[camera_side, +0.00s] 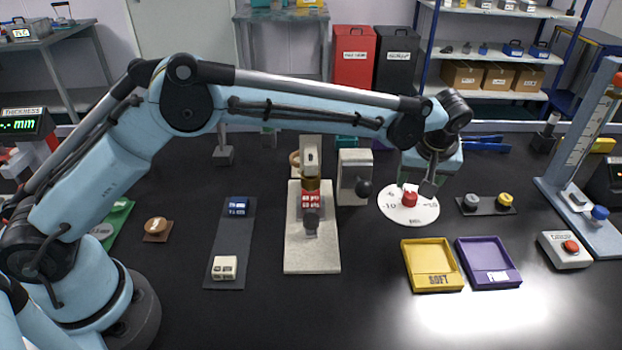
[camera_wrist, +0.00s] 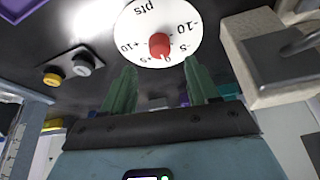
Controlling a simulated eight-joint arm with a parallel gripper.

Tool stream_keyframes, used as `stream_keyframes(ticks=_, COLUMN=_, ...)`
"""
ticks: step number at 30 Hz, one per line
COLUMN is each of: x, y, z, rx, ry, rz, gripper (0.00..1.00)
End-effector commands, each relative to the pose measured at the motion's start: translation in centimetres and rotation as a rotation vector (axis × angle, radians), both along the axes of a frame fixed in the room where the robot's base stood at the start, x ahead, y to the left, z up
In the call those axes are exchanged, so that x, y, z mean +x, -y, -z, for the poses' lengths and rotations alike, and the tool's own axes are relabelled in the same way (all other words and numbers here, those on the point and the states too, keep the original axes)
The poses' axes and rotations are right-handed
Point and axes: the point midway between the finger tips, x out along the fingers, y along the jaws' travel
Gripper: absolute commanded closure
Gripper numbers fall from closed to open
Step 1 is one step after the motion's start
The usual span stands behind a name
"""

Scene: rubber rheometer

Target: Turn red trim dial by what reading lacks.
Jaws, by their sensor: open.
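The red trim dial (camera_side: 410,198) sits at the middle of a round white scale plate (camera_side: 392,212) on the black table. In the wrist view the red dial (camera_wrist: 159,45) lies just beyond the fingertips, and its white plate (camera_wrist: 138,20) carries "pts" and numbers such as +10, -5 and -10. A pale pointer mark on the dial faces the small-number side near 0; its exact setting is too small to tell. My gripper (camera_side: 420,188) is open just above and beside the dial. In the wrist view the green fingers (camera_wrist: 160,68) stand apart, with nothing between them.
A two-button bar (camera_side: 486,204) stands right of the plate. A beige press (camera_side: 312,240) with a dark knob is at the left, with a beige block (camera_side: 354,162) nearby. Yellow (camera_side: 432,282) and purple (camera_side: 488,272) trays lie in front. A thickness display (camera_side: 20,126) shows dashes.

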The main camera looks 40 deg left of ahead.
Motion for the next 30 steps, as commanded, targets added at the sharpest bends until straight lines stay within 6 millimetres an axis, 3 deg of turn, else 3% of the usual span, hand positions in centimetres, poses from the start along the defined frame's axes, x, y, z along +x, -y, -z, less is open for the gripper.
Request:
stream_keyframes(ticks=3, x=0.8, y=-0.6, z=2.2, rx=0.0, ry=0.0, rz=-0.001, gripper=0.41)
stream_keyframes(ticks=10, x=1.7, y=-1.2, z=5.0, rx=-0.001, ry=0.001, rz=0.0, gripper=0.41)
stream_keyframes(ticks=23, x=2.0, y=-1.4, z=5.9, rx=0.0, ry=0.0, rz=0.001, gripper=0.41)
stream_keyframes(ticks=30, x=2.0, y=-1.4, z=5.8, rx=0.0, ry=0.0, rz=0.001, gripper=0.76)
